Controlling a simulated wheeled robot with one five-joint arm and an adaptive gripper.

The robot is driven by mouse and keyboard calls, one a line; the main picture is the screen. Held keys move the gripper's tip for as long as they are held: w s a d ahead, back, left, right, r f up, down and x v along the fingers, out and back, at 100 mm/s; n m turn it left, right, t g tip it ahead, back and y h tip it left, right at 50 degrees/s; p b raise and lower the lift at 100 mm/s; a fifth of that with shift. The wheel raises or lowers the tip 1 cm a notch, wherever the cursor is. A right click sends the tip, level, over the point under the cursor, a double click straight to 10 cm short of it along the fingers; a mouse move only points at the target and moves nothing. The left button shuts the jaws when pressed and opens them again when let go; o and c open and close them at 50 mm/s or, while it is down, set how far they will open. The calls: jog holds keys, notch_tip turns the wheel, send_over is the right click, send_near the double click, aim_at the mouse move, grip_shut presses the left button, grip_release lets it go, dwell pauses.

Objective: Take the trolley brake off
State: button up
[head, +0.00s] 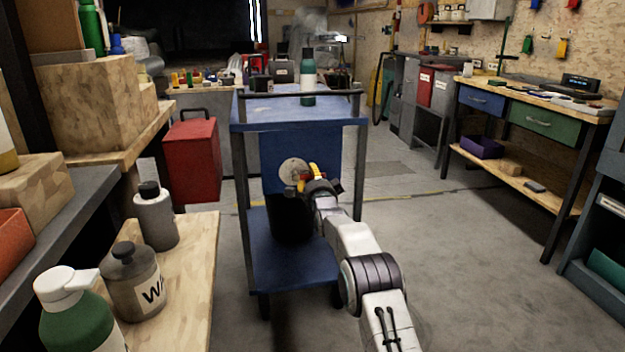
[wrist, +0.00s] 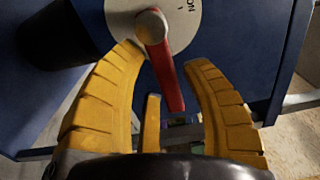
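The blue trolley (head: 296,255) stands in the middle of the head view. A round pale plate (head: 293,171) is on its near panel and also shows at the top of the wrist view (wrist: 188,22). In the wrist view a red lever (wrist: 167,72) runs from a pivot on this plate downward and slightly right. Part of a word, seemingly "ON", is on the plate's right side. My gripper (wrist: 168,56) is open, its yellow fingers on either side of the lever. I cannot tell whether any finger touches it. In the head view my gripper (head: 312,172) covers much of the lever.
A green bottle (head: 308,80) stands on the trolley top. A bench with bottles (head: 180,280) is close at left, with a red cabinet (head: 192,158) behind it. A workbench (head: 530,115) stands at right. The floor (head: 470,270) right of my arm is clear.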

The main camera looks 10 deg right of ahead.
jog(key=shift+o, duration=0.8)
jog(key=shift+d, duration=0.1)
jog(key=shift+s, duration=0.15)
jog(key=s, duration=1.1)
jog(key=shift+s, duration=0.35)
